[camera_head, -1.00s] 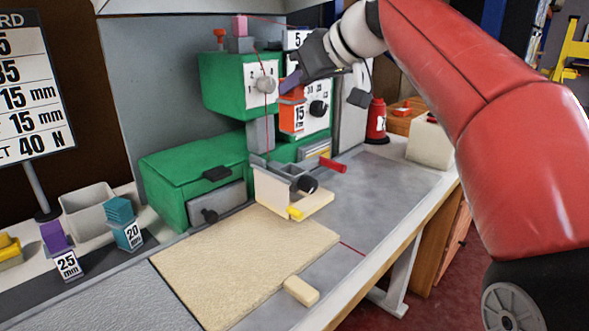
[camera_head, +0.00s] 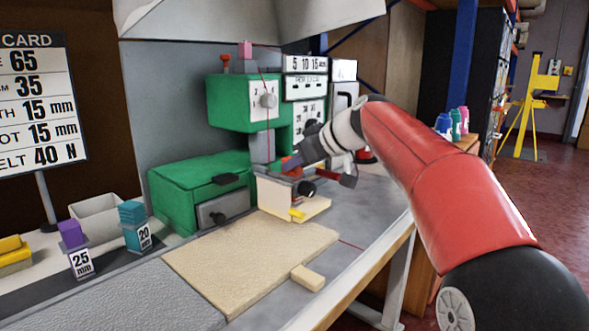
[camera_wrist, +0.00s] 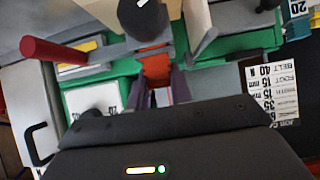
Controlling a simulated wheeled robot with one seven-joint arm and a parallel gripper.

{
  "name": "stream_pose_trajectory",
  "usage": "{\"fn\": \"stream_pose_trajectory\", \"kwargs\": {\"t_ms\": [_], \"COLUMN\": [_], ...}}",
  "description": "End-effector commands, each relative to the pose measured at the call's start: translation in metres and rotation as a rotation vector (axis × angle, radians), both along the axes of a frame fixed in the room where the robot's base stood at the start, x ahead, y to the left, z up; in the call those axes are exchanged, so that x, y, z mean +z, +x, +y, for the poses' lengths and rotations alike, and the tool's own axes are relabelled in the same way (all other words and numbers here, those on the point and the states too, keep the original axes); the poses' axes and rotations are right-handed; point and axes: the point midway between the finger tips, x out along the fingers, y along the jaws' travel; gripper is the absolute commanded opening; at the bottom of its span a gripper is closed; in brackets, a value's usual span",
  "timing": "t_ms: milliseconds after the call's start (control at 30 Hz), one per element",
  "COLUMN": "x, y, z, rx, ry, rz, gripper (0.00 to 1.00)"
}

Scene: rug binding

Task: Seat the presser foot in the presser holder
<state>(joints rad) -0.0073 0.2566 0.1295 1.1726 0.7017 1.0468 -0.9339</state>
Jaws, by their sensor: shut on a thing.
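The orange presser foot (camera_wrist: 155,70) is between the two purple-grey fingers of my gripper (camera_wrist: 158,95) in the wrist view. In the head view my gripper (camera_head: 291,165) is low beside the green machine head (camera_head: 243,102), just above the cream guide block. A sliver of the orange foot shows at its tips. A grey upright part (camera_head: 262,148) stands under the machine head and may be the presser holder. The holder's opening is hidden, so I cannot tell whether the foot touches it.
The cream block (camera_head: 274,197) with a black knob (camera_head: 306,188) and a red handle (camera_wrist: 52,50) is close to my fingers. A beige rug (camera_head: 245,255) lies in front. Labelled purple (camera_head: 71,233) and teal (camera_head: 131,213) pieces stand at left.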

Motion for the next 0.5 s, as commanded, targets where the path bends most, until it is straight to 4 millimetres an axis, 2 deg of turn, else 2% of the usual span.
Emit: {"fn": "stream_pose_trajectory", "kwargs": {"t_ms": [233, 267, 400, 500], "x": [-0.0036, -0.0026, -0.0021, -0.0021], "y": [-0.0002, -0.0001, -0.0001, -0.0001], "z": [-0.0002, -0.0002, -0.0002, 0.0000], "rx": [-0.001, -0.001, -0.001, 0.000], "ry": [0.000, 0.000, 0.000, 0.000], "rz": [-0.001, 0.000, 0.000, 0.000], "gripper": [0.00, 0.24, 0.42, 0.43]}}
